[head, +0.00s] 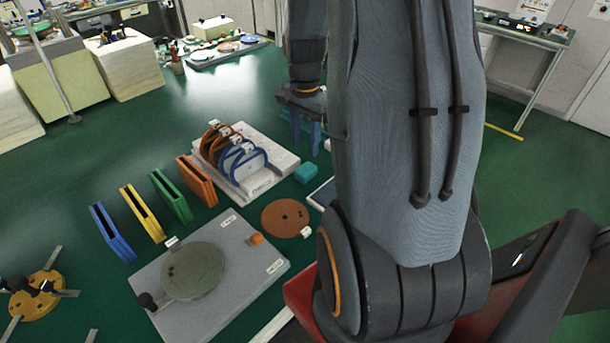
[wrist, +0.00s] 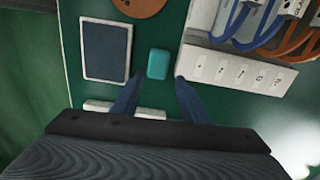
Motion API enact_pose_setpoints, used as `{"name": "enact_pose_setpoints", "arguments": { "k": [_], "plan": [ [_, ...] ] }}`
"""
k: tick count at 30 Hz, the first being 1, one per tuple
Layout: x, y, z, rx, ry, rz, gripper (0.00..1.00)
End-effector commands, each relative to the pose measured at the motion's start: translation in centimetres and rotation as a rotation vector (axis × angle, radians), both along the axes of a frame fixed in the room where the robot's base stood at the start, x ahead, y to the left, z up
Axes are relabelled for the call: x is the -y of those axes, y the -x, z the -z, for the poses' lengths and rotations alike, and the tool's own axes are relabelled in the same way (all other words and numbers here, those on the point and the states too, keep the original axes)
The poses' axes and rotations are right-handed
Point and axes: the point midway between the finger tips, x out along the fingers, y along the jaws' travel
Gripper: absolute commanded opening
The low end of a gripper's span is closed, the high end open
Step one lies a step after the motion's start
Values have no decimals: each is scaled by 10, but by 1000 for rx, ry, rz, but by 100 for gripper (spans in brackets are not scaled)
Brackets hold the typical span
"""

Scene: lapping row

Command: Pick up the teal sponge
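The teal sponge (head: 306,172) is a small block lying on the green surface in the head view, right of the white rack base. In the wrist view the teal sponge (wrist: 157,64) lies ahead of and between my two blue fingertips. My gripper (head: 305,140) shows in the head view behind the sponge, partly hidden by my arm. In the wrist view my gripper (wrist: 154,85) is open, with a finger to either side of the sponge's near end. Nothing is held. I cannot tell how high the fingertips are above the surface.
A white rack (head: 262,180) with blue and orange rings stands close beside the sponge. A dark pad with a pale border (wrist: 105,51) lies on the other side. A brown disc (head: 285,218) lies nearby.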

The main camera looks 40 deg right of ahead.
Motion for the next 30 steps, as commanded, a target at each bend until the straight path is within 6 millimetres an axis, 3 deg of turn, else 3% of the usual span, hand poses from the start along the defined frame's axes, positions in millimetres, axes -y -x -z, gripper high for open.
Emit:
{"name": "enact_pose_setpoints", "arguments": {
  "k": [4, 21, 30],
  "plan": [
    [7, 1, 12, -6, -3, 43, 40],
    [0, 4, 69, -5, -2, 40, 40],
    [1, 3, 80, -1, -1, 40, 40]
  ]
}}
